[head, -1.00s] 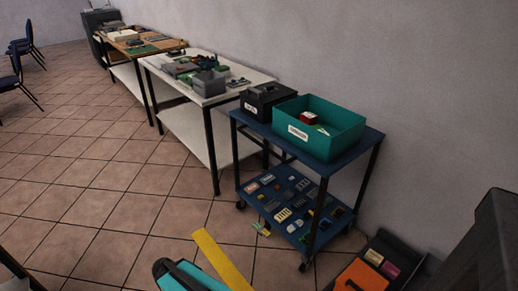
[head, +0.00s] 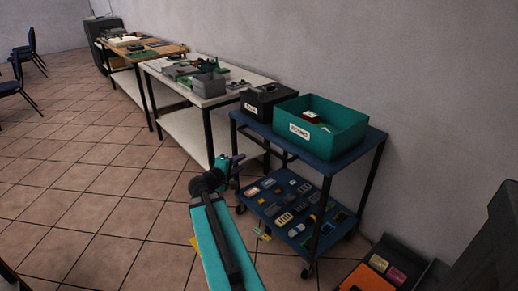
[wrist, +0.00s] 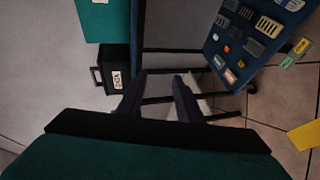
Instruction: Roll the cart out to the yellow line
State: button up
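The blue cart (head: 340,150) stands against the wall, with a teal bin (head: 345,128) and a black box (head: 263,100) on top. Its lower shelf (head: 262,205) holds several small parts and also shows in the wrist view (wrist: 228,48). The yellow line (head: 193,243) is mostly hidden behind my arm; more of it shows in the wrist view (wrist: 304,135). My gripper (head: 238,163) is at the cart's left end. In the wrist view its fingers (wrist: 158,82) are apart, near the cart's dark bars. I cannot tell whether they touch.
A white table (head: 215,97) stands just left of the cart, with a wooden table (head: 150,52) beyond. A dark case (head: 385,258) with orange and pink pieces lies right of the cart. Tiled floor is open at left. Chairs (head: 22,75) stand far left.

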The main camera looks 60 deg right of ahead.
aim_at(259, 144)
jog(key=shift+h, duration=0.5)
jog(key=d+r, duration=0.1)
jog(key=s+d+r, duration=0.1)
jog(key=r, duration=0.1)
jog(key=shift+d+r, duration=0.1)
jog(key=shift+r, duration=0.2)
jog(key=shift+d, duration=0.1)
jog(key=shift+w+d+f, duration=0.2)
jog(key=shift+d+f, duration=0.25)
jog(key=shift+d, duration=1.8)
jog(key=shift+w+d+f, duration=0.15)
jog(key=shift+d+f, duration=0.25)
jog(key=shift+d, duration=1.8)
jog(key=shift+w+d+f, duration=0.2)
jog(key=shift+d+f, duration=0.25)
jog(key=shift+d, duration=1.8)
jog(key=shift+c, duration=0.5)
